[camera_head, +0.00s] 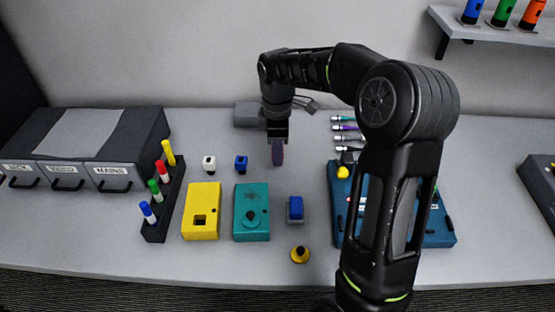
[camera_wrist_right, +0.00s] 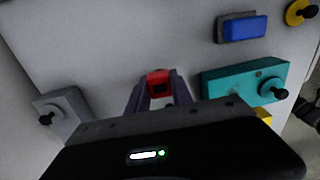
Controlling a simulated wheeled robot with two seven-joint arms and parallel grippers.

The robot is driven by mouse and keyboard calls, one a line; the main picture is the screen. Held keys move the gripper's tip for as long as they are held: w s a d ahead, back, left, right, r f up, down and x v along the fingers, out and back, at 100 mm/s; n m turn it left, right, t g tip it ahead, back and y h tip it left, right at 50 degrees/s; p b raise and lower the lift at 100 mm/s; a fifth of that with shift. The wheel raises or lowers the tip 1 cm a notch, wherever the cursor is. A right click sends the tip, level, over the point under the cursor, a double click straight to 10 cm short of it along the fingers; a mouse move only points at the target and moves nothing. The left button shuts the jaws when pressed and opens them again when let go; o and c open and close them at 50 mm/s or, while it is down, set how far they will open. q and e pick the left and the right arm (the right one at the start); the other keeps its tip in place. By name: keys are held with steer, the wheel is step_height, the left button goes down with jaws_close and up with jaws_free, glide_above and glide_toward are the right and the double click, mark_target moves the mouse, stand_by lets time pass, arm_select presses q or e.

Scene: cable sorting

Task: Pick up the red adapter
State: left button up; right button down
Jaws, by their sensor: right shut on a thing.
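The red adapter (camera_wrist_right: 159,83) shows in the wrist view as a small red block with a dark face, between the two purple-grey fingertips. My right gripper (camera_wrist_right: 158,92) is shut on it. In the head view my right gripper (camera_head: 278,153) points down over the back middle of the table, right of the blue adapter (camera_head: 241,162). The red adapter cannot be made out there, hidden by the gripper. Whether it is clear of the table is hard to tell. My left gripper is not in view.
A white adapter (camera_head: 209,163) stands left of the blue one. In front are a yellow box (camera_head: 201,226), a teal box (camera_head: 251,225) and a blue block (camera_head: 296,210). A marker rack (camera_head: 158,229) and a drawer unit (camera_head: 107,123) stand left. A blue tray (camera_head: 337,222) lies right.

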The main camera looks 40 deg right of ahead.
step_height(320, 180, up, 6)
steer(key=shift+r, duration=0.25)
stand_by(0.6)
